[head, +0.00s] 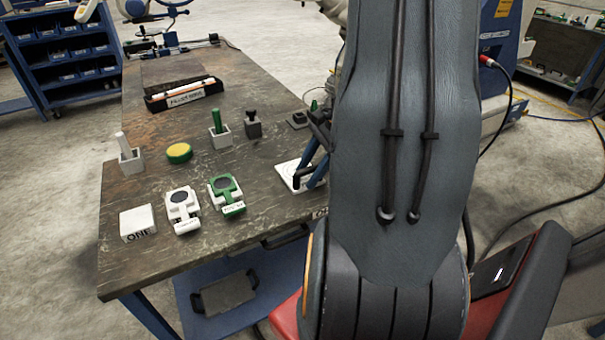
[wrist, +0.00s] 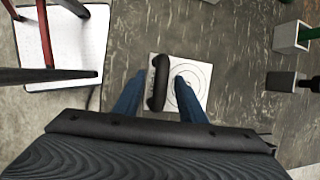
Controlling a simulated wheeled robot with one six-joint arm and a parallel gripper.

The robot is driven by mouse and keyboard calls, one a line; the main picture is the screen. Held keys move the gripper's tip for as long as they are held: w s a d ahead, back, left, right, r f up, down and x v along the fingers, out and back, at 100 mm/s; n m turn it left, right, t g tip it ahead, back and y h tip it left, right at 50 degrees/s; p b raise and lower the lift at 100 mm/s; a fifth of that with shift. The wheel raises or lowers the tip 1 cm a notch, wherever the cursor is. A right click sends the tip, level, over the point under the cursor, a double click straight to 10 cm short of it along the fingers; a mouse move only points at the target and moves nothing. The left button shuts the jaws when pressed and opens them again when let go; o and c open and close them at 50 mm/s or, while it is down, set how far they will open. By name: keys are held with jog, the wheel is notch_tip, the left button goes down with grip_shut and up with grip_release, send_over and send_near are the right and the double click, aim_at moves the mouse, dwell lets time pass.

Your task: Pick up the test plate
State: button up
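The test plate (head: 286,174) is a white square with printed rings, lying flat near the right edge of the workbench in the head view. It also shows in the wrist view (wrist: 197,72), with a dark curved handle (wrist: 158,84) over its left part. My gripper (wrist: 155,88) is open, with its blue fingers on either side of the handle and a visible gap to each. In the head view my gripper (head: 310,165) is at the plate, and my arm hides part of that area. Contact with the handle cannot be told.
The workbench (head: 265,95) also holds a green-handled tool in a block (head: 220,134), a dark block (head: 253,127), a yellow disc (head: 179,152), white (head: 182,206) and green (head: 226,191) devices, and a white box (head: 137,222). Bare tabletop lies left of the plate.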

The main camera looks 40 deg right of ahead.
grip_shut()
jog(key=shift+r, duration=0.1)
